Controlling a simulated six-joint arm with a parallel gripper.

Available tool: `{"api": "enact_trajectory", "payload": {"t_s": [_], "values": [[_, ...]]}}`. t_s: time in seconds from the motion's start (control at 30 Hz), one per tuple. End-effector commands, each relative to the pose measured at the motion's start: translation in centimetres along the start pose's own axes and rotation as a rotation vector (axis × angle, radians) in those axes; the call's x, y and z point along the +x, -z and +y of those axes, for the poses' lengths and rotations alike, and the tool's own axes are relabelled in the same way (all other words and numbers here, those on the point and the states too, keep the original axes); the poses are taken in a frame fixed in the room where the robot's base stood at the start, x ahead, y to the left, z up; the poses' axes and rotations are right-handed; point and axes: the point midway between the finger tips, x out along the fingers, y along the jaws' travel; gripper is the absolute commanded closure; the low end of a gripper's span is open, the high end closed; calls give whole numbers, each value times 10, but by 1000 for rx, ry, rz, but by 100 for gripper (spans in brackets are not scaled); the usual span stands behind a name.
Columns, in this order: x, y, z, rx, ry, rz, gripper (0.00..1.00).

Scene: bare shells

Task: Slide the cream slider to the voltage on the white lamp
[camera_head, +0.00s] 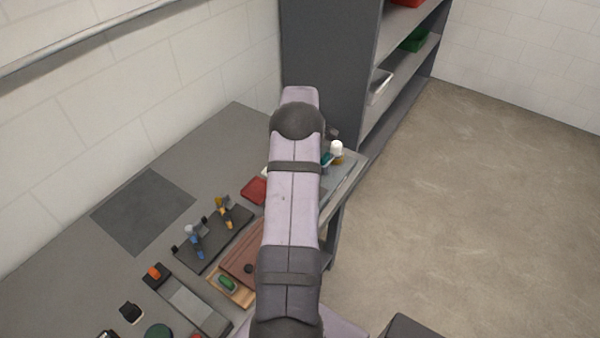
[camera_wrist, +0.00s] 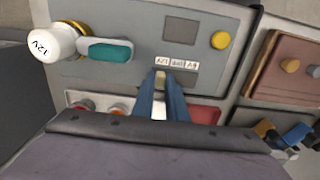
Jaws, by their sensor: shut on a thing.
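The white lamp (camera_wrist: 55,41) stands in a yellow collar at the left of a grey panel (camera_wrist: 140,22) in the wrist view. Its marking looks like 12V, tilted. It also shows in the head view (camera_head: 337,147). The cream slider (camera_wrist: 160,79) is between the blue fingertips of my gripper (camera_wrist: 165,86), which is shut on it. It sits just below the left end of a white label strip (camera_wrist: 178,63). The left label seems to read 12V, upside down; the middle and right ones are too small to read surely. In the head view my arm hides the slider and gripper.
A teal handle (camera_wrist: 110,52) is beside the lamp, a dark window (camera_wrist: 181,31) above the labels and a yellow knob (camera_wrist: 220,40) to the right. A brown board (camera_wrist: 285,68) lies further right. A dark shelf unit (camera_head: 325,50) stands beyond the bench.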

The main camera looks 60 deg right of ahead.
Motion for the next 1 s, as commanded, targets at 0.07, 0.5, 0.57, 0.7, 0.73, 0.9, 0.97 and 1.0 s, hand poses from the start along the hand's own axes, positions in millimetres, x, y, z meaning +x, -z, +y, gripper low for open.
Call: {"api": "enact_trajectory", "payload": {"t_s": [0.07, 0.5, 0.57, 0.7, 0.73, 0.9, 0.97, 1.0], "values": [[-2, 0, 5, 0, -11, 4, 100], [-2, 0, 5, 0, -12, 4, 69], [-2, 0, 5, 0, -11, 3, 69], [-2, 0, 4, 0, -10, 3, 69], [-3, 0, 4, 0, -10, 3, 69], [-17, 0, 5, 0, -12, 5, 69], [-25, 0, 5, 0, -13, 5, 69], [-30, 0, 5, 0, -14, 5, 69]]}}
